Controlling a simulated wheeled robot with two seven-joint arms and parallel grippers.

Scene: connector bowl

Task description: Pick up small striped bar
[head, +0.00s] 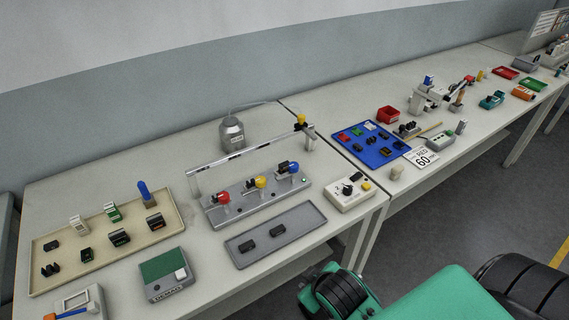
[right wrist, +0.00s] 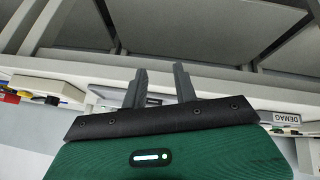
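I cannot single out a small striped bar with certainty. Small dark blocks, some with light or green markings, lie in the beige tray (head: 100,261) at the left of the head view. Two black blocks (head: 263,238) lie in the grey tray (head: 313,222) at the front. My right gripper (right wrist: 159,84) shows in the right wrist view, its two grey fingers apart with nothing between them. It is away from the trays. My left gripper is not in view.
A green-topped box (head: 165,278) and a white control box (head: 350,196) stand near the front edge. A blue tray (head: 362,162) sits farther right.

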